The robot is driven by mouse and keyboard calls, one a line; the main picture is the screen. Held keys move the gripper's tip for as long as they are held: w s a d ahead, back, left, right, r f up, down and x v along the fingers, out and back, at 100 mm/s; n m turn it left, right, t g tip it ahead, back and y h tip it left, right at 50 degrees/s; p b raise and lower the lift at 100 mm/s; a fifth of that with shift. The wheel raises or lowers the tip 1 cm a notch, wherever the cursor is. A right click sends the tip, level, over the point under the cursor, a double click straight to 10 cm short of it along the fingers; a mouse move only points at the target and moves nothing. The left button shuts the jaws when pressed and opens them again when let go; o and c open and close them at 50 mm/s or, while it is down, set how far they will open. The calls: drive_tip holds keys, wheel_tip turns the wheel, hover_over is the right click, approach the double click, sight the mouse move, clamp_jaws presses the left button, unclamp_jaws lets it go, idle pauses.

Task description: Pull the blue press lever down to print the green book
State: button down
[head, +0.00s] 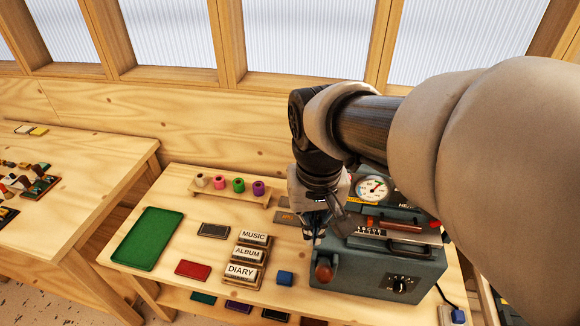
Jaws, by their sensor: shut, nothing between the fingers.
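The blue-grey press (375,270) stands at the right of the table, with a round gauge, a dial and dark handles. A brown knob (323,270) sits at its front left corner; I cannot tell if it belongs to the lever. No clearly blue lever shows; my arm hides part of the press. A small green book (203,298) lies on the lower shelf. My gripper (314,236) is shut and empty, pointing down at the press's left side, above and behind the knob. I cannot tell whether it touches the press.
A green tray (148,240) lies at the left. Coloured foil rolls (238,185) stand on a wooden rack behind. Another table (80,170) is far left.

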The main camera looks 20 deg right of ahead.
drive_tip(key=w+d+r+m+g+p, duration=0.1)
drive_tip(key=w+d+m+g+p, duration=0.1)
drive_tip(key=w+d+p, duration=0.3)
drive_tip(key=shift+w+r+g+p, duration=0.35)
drive_tip(key=shift+g+p, duration=0.35)
drive_tip(key=shift+p, duration=0.35)
drive_tip(key=shift+f, duration=0.1)
approach(324, 268)
drive_tip(key=w+d+f, duration=0.3)
drive_tip(key=w+f, duration=0.1)
drive_tip(key=f, duration=0.1)
drive_tip(key=shift+s+a+f, duration=0.25)
drive_tip(key=shift+s+f, duration=0.2)
drive_tip(key=shift+s, duration=0.15)
drive_tip(key=shift+s+a+f, duration=0.25)
drive_tip(key=shift+s+f, duration=0.2)
drive_tip(key=shift+s, duration=0.1)
drive_tip(key=shift+s+a+f, duration=0.15)
drive_tip(key=shift+s+f, duration=0.05)
drive_tip(key=shift+s, duration=0.05)
drive_tip(key=shift+f+b, duration=0.1)
drive_tip(key=shift+b, duration=0.25)
